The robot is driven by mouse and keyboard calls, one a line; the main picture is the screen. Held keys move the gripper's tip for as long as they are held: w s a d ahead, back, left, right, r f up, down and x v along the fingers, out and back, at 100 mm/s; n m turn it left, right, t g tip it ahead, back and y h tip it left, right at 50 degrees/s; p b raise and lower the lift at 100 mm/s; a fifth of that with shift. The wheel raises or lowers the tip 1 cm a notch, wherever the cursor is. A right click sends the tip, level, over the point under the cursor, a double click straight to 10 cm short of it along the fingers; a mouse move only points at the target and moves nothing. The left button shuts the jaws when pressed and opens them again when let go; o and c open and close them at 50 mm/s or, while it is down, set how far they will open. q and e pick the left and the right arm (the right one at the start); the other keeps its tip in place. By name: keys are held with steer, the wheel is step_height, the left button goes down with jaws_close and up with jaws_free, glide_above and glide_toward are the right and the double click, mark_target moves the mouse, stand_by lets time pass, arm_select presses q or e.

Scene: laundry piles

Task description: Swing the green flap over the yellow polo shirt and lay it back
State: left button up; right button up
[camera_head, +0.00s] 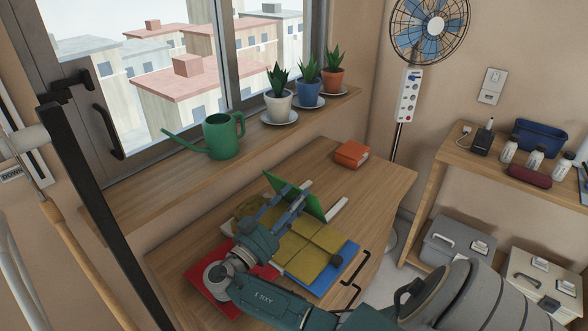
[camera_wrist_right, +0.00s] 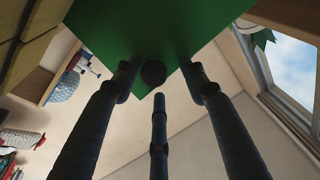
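The green flap (camera_head: 309,203) stands tilted up off the table at the far end of a folding board. The yellow polo shirt (camera_head: 313,238) lies folded flat on the board in front of it, partly hidden by my right arm. My right gripper (camera_head: 288,203) is at the flap's near side, its fingers reaching toward it. In the right wrist view, the green flap (camera_wrist_right: 150,25) fills the top, with a dark round knob (camera_wrist_right: 153,74) on it. The fingers are spread around the knob, with gaps beside it; contact is unclear. My left gripper is not in view.
The red flap (camera_head: 202,292) is at left and the blue flap (camera_head: 344,258) at right, partly under the shirt. An orange book (camera_head: 352,153) lies on the wooden table (camera_head: 375,187). A green watering can (camera_head: 221,138) and potted plants stand on the sill.

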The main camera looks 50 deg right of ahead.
steer(key=v, duration=1.2)
